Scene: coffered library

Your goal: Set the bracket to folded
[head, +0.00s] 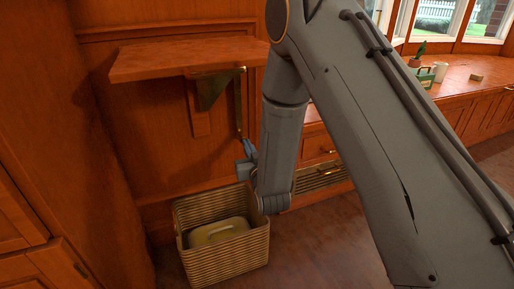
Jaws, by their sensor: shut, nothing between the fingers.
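A wooden shelf (185,58) juts out level from the panelled wall at the left. Under it is the bracket (211,89), a dark brass triangular plate reaching out from the wall to the shelf's underside. A thin upright brass strip (238,105) stands at its right. A wooden support (198,112) also shows below the shelf. My gripper (247,147) is shut and small in view, near the lower end of the strip, below and right of the bracket. I cannot tell whether it touches the strip. My arm hides the area to the right.
A striped woven basket (225,262) with a pale lidded item (218,232) inside stands on the floor below the gripper. Drawers (322,150) are behind my arm. A wooden counter (455,75) under the windows holds a plant, a white cup (440,70) and small items. Wooden cabinetry bounds the left.

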